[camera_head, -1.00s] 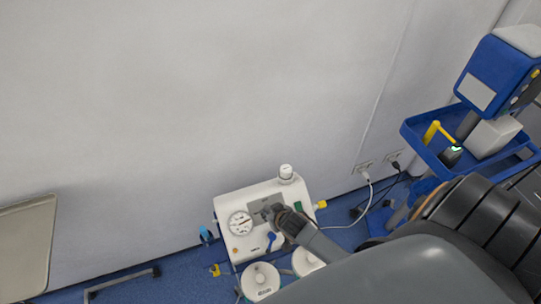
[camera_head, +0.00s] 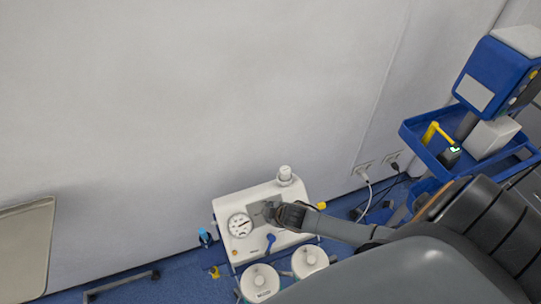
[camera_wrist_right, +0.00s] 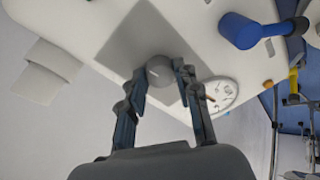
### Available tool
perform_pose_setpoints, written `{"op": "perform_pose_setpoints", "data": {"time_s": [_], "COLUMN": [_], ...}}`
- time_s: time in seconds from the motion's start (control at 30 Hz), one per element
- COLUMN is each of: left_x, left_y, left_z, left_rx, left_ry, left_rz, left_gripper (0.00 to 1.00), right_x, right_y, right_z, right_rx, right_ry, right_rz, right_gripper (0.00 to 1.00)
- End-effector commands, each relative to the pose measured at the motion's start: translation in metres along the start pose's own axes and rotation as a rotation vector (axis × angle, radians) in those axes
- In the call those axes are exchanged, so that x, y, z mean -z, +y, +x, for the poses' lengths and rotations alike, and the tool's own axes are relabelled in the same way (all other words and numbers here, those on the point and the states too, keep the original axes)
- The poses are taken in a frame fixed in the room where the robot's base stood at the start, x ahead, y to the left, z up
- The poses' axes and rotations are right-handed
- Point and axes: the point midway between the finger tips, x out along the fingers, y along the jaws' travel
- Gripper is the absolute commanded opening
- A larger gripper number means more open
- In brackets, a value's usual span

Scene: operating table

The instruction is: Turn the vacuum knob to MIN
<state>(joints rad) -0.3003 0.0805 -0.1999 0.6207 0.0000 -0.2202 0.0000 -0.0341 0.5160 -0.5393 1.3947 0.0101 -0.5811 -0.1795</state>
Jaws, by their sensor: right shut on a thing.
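The white suction unit (camera_head: 262,198) stands against the wall in the head view, with a round gauge (camera_head: 240,225) on its face. In the right wrist view the small grey round vacuum knob (camera_wrist_right: 160,71) sits on a grey square plate, with a pale mark on its face. My right gripper (camera_wrist_right: 160,76) is shut on the knob, one finger on each side. In the head view my right gripper (camera_head: 272,212) is over the panel to the right of the gauge and hides the knob. The MIN label cannot be read. My left gripper is out of view.
A blue lever (camera_head: 270,242) is just below the gripper, and also shows in the wrist view (camera_wrist_right: 245,30). Two white-lidded canisters (camera_head: 260,282) stand in front of the unit. A blue cart (camera_head: 430,150) is at the right, and a tray (camera_head: 25,245) at the left.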

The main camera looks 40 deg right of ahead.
Motion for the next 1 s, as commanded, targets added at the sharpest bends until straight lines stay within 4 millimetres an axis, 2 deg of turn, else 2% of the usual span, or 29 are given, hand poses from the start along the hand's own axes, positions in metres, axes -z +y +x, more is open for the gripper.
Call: {"op": "perform_pose_setpoints", "data": {"time_s": [1.0], "left_x": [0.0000], "left_y": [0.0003], "left_z": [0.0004], "left_rx": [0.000], "left_ry": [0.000], "left_rz": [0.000], "left_gripper": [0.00], "right_x": [0.0038], "right_y": [0.0021], "right_z": [0.0007], "right_rx": [0.111], "right_ry": [-0.055], "right_rz": [-0.959], "right_gripper": [0.01]}}
